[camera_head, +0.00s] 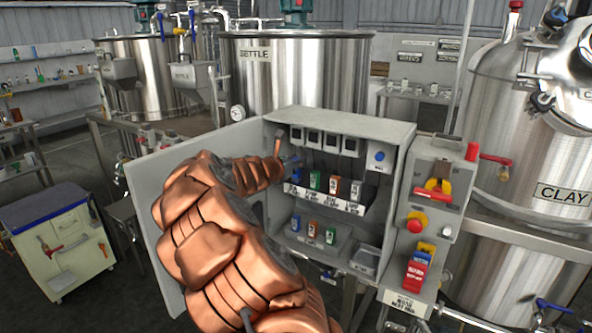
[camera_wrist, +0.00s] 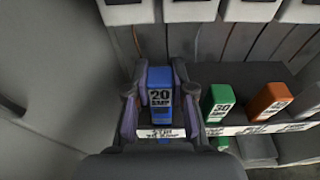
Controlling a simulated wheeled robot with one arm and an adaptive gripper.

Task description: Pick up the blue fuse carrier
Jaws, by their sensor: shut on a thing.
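The blue fuse carrier (camera_wrist: 159,78), marked 20 AMP, stands in the upper row inside the open grey cabinet, above a white label. My gripper (camera_wrist: 159,90) has one finger on each side of it and is shut on it. In the head view my gripper (camera_head: 288,164) reaches into the left side of the cabinet and partly hides this carrier. It appears still at its place in the row; I cannot tell whether it is seated or lifted. Another blue carrier (camera_head: 295,222) stands in the lower row.
A green carrier (camera_wrist: 217,102) and an orange carrier (camera_wrist: 269,102) stand close to the right. The open cabinet door (camera_head: 160,200) is on the left. A panel with a red-handled switch (camera_head: 436,192) and buttons is on the cabinet's right. Steel tanks stand behind.

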